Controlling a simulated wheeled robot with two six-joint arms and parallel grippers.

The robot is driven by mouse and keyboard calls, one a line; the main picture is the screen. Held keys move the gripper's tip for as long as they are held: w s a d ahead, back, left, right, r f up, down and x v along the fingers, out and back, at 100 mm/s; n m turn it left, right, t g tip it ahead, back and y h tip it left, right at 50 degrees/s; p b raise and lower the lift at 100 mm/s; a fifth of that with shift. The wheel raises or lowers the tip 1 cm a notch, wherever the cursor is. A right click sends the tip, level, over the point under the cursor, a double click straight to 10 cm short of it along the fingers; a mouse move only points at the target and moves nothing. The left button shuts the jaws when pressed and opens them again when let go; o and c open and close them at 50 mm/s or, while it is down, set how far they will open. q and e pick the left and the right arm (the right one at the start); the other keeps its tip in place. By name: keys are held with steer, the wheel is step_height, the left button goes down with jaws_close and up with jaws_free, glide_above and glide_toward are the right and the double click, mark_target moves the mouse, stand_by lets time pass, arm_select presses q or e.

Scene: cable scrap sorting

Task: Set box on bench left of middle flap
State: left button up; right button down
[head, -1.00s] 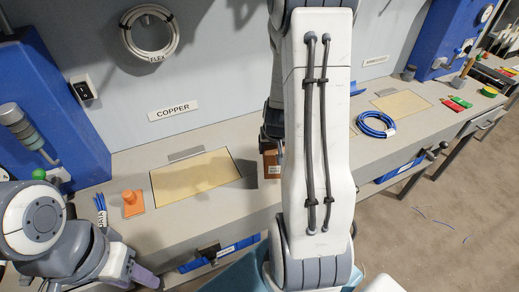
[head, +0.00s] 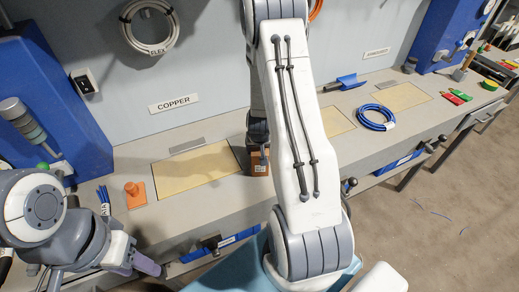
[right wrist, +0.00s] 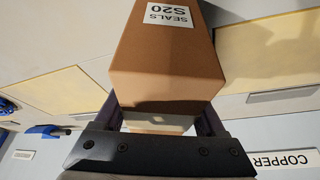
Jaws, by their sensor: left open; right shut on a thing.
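The brown cardboard box (head: 259,167) is at the bench surface, just right of the copper flap. It lies left of the middle flap (head: 338,122), a pale panel partly hidden behind my right arm. In the right wrist view the box (right wrist: 168,60) fills the middle, with a white label reading SEALS S20 upside down. My right gripper (right wrist: 163,118) is shut on the box, one finger on each side. I cannot tell whether the box's underside touches the bench (head: 255,208). My left gripper (head: 148,266) is open and empty at the lower left, in front of the bench.
The copper flap (head: 195,171) is close left of the box. An orange stamp-like block (head: 134,194) and blue cable pieces (head: 103,196) lie further left.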

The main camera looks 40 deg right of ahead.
steer(key=shift+f, duration=0.15)
jaws_free()
steer(key=p+v, duration=0.3)
steer(key=v, duration=0.8)
steer(key=shift+w+d, duration=0.15)
steer(key=shift+s+r+p, duration=0.3)
steer(key=shift+r+p, duration=0.15)
steer(key=shift+r, duration=0.2)
steer(key=s+a+r+n+y, duration=0.1)
steer(key=a+r+n+y, duration=0.2)
steer(key=a, duration=0.8)
steer(key=s+a+r+n+y, duration=0.1)
steer(key=a+r+n, duration=0.35)
steer(key=a, duration=0.65)
steer(key=s+a+r+n+g, duration=0.2)
steer(key=s+a+r+n, duration=0.1)
steer(key=s, duration=0.5)
steer(key=s+a+r+n+g, duration=0.1)
steer(key=s+a+r+n, duration=0.2)
steer(key=s+a, duration=0.3)
steer(key=s+n, duration=0.1)
steer(key=s, duration=0.1)
steer(key=shift+s+r+g, duration=0.35)
steer(key=shift+r+g, duration=0.05)
